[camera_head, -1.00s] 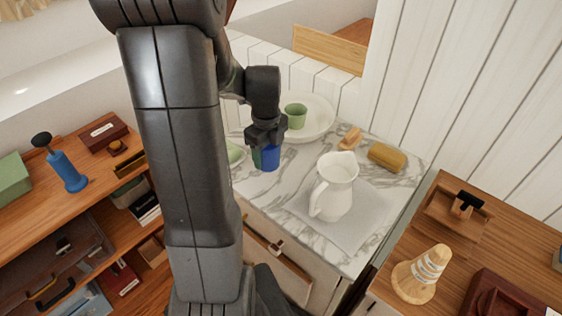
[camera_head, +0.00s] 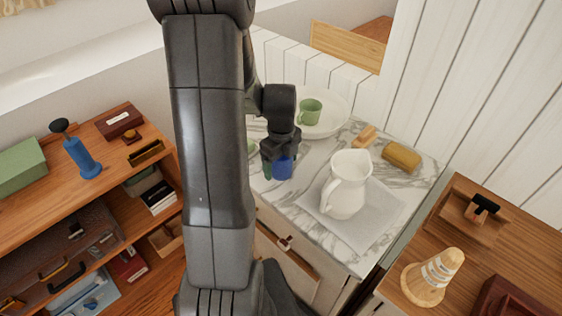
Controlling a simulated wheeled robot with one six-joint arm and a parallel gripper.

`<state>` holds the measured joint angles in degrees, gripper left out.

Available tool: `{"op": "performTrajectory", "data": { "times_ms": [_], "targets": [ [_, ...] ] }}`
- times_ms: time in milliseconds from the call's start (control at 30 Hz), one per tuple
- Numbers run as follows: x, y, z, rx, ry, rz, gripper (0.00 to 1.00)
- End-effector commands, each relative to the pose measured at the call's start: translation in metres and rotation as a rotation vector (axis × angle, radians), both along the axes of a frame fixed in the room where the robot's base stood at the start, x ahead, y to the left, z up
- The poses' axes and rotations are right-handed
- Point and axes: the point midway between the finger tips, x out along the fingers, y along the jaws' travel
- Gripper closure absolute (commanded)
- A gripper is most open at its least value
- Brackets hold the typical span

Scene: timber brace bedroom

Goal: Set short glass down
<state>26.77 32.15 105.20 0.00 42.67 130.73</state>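A short blue glass (camera_head: 283,169) shows just under my gripper (camera_head: 281,156), over the left part of the marble countertop (camera_head: 309,237). My gripper points down and is closed around the glass, hiding its upper part. A dark green patch (camera_head: 267,171) shows at the left of the blue; I cannot tell whether it belongs to the glass or to another thing. I cannot tell whether the glass's base touches the marble.
A white pitcher (camera_head: 345,186) stands on a grey cloth (camera_head: 380,216), right of the glass. Behind are a white basin (camera_head: 338,122) with a green mug (camera_head: 310,110), a wooden brush (camera_head: 365,136) and a yellow sponge (camera_head: 402,156). Bare marble lies in front.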

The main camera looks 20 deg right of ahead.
Motion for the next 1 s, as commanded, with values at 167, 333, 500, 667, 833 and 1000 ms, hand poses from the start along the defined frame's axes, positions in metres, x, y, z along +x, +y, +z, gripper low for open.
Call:
{"op": "performTrajectory", "data": {
  "times_ms": [167,333,500,667,833,1000],
  "targets": [
    [0.000,0.000,0.000,0.000,0.000,0.000,0.18],
    [0.000,0.000,0.004,0.000,0.000,0.000,0.18],
    [0.001,-0.001,0.026,-0.003,-0.004,0.000,0.18],
    [0.001,-0.001,0.061,-0.003,-0.007,0.000,0.18],
    [0.001,0.000,0.095,-0.003,-0.004,0.000,0.18],
    [0.000,0.000,0.117,-0.001,-0.003,0.000,0.18]
  ]
}}
